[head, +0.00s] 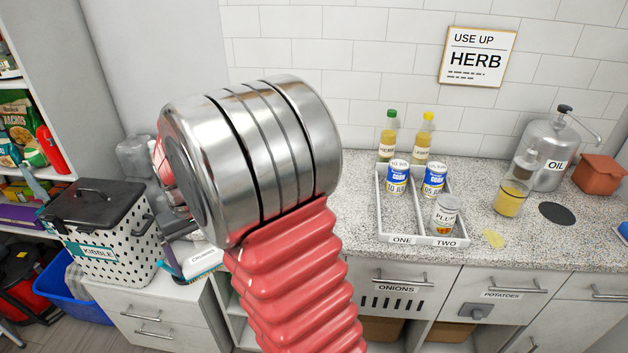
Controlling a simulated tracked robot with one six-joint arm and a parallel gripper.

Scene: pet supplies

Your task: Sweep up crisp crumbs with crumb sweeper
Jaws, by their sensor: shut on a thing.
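A small yellow patch (493,239), which could be the crisp crumbs, lies on the speckled counter (540,232) in front of the cup of yellow stuff. A white and blue item (197,263) with a small unreadable label shows partly beside the dotted bin at left. I cannot tell whether it is the crumb sweeper. My arm's metal wrist and red ribbed link fill the middle of the head view.
A divided white tray (412,240) marked ONE and TWO holds cans and bottles. A cup (509,199), an OIL can (540,152) and a terracotta box (600,173) stand at right. A KIBBLE bin (107,240) stands at left. Bare counter lies around the yellow patch.

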